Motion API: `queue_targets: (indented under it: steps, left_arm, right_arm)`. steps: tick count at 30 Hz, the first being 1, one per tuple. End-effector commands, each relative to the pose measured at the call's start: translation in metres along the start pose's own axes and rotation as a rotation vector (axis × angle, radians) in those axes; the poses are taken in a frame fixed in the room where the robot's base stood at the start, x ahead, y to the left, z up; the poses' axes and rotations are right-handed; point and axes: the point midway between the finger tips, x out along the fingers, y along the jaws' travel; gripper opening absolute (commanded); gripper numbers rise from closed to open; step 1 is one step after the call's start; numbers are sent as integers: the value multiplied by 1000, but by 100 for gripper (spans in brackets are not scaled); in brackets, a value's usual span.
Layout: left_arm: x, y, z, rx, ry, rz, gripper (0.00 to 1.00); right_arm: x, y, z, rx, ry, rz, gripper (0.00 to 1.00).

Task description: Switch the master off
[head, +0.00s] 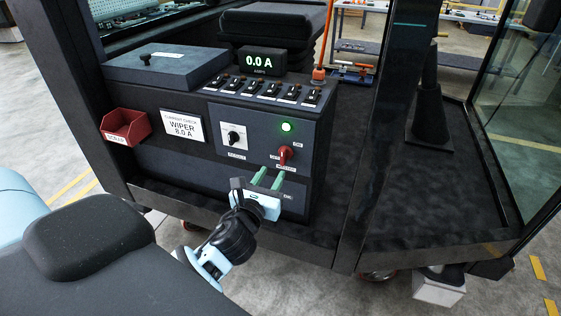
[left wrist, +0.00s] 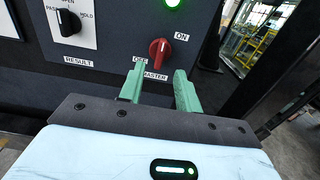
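The red MASTER knob (head: 285,155) is on the dark front panel, below a lit green lamp (head: 286,127). In the left wrist view the knob (left wrist: 159,52) stands close to upright, with ON at its upper right and OFF at its lower left. Which label it points to is hard to tell. The lamp (left wrist: 172,2) glows at the top edge. My left gripper (head: 268,176) is open and empty just below the knob. Its two green fingers (left wrist: 159,78) point at the panel, apart, with the knob seen beyond the gap. My right gripper is out of view.
A black RESULT knob (head: 233,137) is left of the MASTER knob. A row of black switches (head: 262,91) lines the panel top, below a display (head: 262,61) reading 0.0 A. A red bin (head: 126,127) and WIPER 8.0 A card (head: 182,127) are further left. A dark post (head: 385,130) stands right.

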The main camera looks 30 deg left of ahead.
Motion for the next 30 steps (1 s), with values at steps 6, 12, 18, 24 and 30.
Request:
queue_targets:
  steps: [6,12,18,24,30]
  left_arm:
    - [34,0,2,-2,-3,1,34]
    - [58,0,1,-3,-2,1,34]
    - [68,0,1,-3,-1,0,34]
    - [68,0,1,-3,-1,0,34]
    - [68,0,1,-3,-1,0,14]
  right_arm:
    - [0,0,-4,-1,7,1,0]
    - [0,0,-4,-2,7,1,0]
    - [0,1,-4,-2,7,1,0]
    - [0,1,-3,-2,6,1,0]
    - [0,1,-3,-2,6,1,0]
